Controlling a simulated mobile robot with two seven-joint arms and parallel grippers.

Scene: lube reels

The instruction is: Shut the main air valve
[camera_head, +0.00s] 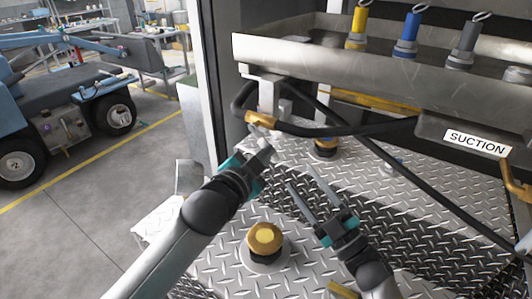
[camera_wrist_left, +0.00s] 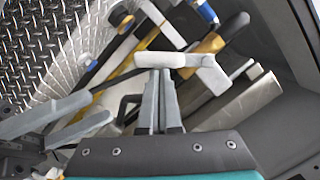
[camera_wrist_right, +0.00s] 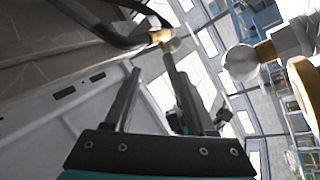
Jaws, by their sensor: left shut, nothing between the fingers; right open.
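A brass valve fitting (camera_head: 260,118) sits at the end of a black hose under the left end of the metal tray. I take it to be the main air valve. A pale grey lever (camera_wrist_left: 178,61) lies across the tips of my left gripper (camera_wrist_left: 153,72) in the left wrist view. My left gripper (camera_head: 259,140) is shut and empty just below the fitting and partly hides the lever. I cannot tell whether it touches the lever. My right gripper (camera_head: 301,178) is open and empty, lower and to the right. The fitting also shows in the right wrist view (camera_wrist_right: 160,36).
The tray (camera_head: 330,55) carries yellow, blue and grey nozzles. A yellow-capped post (camera_head: 265,238) stands on the diamond-plate deck (camera_head: 205,265) between my arms. Black hoses cross the right side, near the SUCTION sign (camera_head: 477,141). A blue vehicle (camera_head: 70,100) stands on the floor at left.

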